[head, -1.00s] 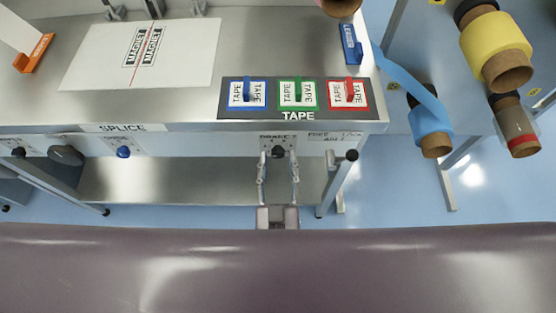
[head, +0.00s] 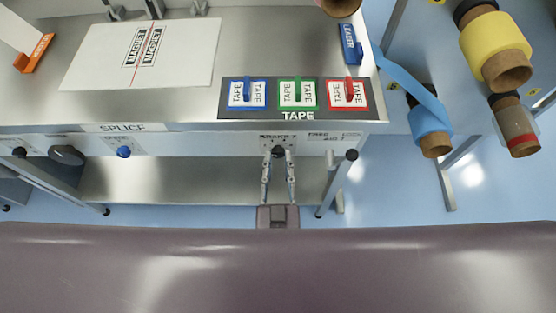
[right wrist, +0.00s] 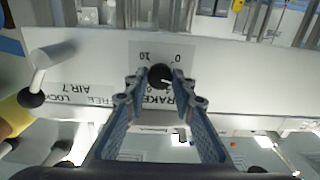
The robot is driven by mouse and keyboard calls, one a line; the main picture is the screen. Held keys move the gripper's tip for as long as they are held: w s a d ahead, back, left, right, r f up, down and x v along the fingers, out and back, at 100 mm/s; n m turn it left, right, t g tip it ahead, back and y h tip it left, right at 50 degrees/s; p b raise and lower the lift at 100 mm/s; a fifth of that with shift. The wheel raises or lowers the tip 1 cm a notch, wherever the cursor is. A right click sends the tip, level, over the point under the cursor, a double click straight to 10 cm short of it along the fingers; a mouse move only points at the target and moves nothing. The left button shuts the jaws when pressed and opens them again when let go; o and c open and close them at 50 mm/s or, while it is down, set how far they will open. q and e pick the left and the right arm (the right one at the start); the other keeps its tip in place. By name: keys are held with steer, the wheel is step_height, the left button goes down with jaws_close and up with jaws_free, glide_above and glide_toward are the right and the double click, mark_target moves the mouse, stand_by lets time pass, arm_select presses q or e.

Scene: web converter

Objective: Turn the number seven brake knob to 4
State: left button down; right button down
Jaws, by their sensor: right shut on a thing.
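The black brake 7 knob (head: 278,151) sits on the front panel below the tape boxes. It also shows in the right wrist view (right wrist: 160,76), where its plate appears upside down with the marks 0 and 10 and the word BRAKE. A short white mark on the knob points to the right in that view. My right gripper (head: 278,158) reaches up to the panel with one finger on each side of the knob, shut on it. Its fingers (right wrist: 160,85) hide part of the scale, including the 4. My left gripper is not in view.
The air 7 lever (right wrist: 40,78) with a black ball end is beside the knob. A blue knob (head: 123,152) and a dark knob (head: 66,155) are farther left on the panel. Tape boxes (head: 297,112) stand on the table edge above. Tape rolls (head: 430,128) hang at the right.

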steer(key=m, duration=0.5)
steer(key=shift+m, duration=2.2)
steer(key=c, duration=1.6)
jaws_free()
steer(key=shift+s, duration=3.8)
